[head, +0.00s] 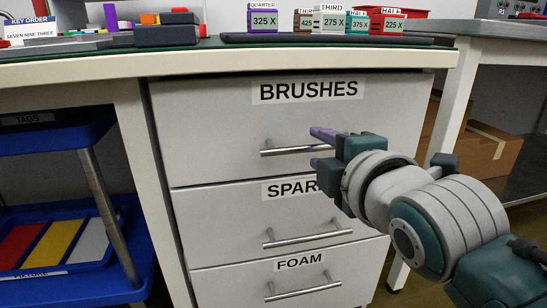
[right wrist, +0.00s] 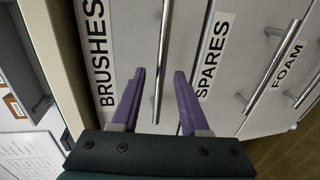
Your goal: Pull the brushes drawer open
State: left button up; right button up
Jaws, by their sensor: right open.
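The brushes drawer (head: 220,125) is the top drawer of a pale three-drawer unit under the counter, and it looks shut. Its label reads BRUSHES. Its handle (head: 280,151) is a horizontal metal bar. My right gripper (head: 319,148) is open at the handle's right part, one purple finger above the bar and one below. In the right wrist view the handle (right wrist: 159,75) runs between the two fingers of the gripper (right wrist: 159,73), with gaps on both sides. I cannot tell how far the fingertips reach past the bar. My left gripper is not in view.
Below are the spares drawer (head: 215,225) and the foam drawer (head: 230,283), both shut, with similar handles. A blue trolley (head: 60,140) stands at left. Cardboard boxes (head: 490,150) sit at right. Labelled blocks and keypad parts lie on the counter (head: 130,66).

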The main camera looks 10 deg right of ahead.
jog(key=shift+w+f+b, duration=0.25)
jog(key=shift+w+b, duration=0.15)
jog(key=shift+w, duration=0.6)
grip_shut()
dwell(0.8)
